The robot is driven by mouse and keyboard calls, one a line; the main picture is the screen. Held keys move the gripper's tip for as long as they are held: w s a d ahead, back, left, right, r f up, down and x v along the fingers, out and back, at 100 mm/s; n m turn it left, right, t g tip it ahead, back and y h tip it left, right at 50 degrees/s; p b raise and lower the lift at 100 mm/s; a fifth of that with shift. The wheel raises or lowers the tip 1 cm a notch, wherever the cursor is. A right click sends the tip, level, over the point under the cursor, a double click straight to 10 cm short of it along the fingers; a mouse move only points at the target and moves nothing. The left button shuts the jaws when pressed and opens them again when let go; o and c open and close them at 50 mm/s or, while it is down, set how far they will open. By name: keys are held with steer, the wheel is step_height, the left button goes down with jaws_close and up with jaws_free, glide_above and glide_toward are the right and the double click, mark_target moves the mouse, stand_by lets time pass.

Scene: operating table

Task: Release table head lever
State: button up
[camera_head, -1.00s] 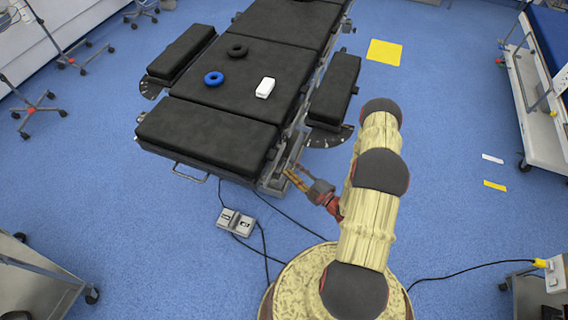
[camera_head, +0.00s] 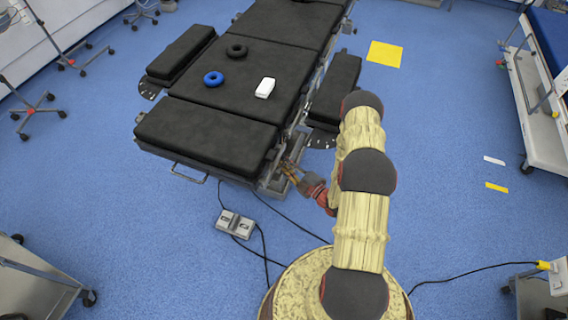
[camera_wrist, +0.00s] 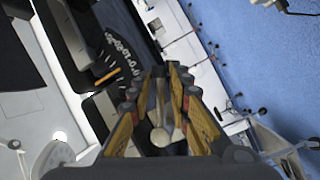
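The black-padded operating table has its near end section (camera_head: 207,136) lying flat, level with the rest. My gripper (camera_head: 288,170) is low at the right near corner of this section, beside the metal side frame. In the wrist view, my gripper (camera_wrist: 167,88) has its two fingers apart. A grey lever-like bar with a round pale knob (camera_wrist: 160,137) shows between them. Whether the fingers touch it cannot be told. In the head view the lever is too small and covered by the gripper to make out.
A foot pedal (camera_head: 236,224) with cables lies on the floor left of my base. A blue ring (camera_head: 213,78), a dark ring (camera_head: 236,50) and a white box (camera_head: 265,88) lie on the table. A side pad (camera_head: 335,88) stands out above my gripper.

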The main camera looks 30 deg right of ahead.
jaws_close()
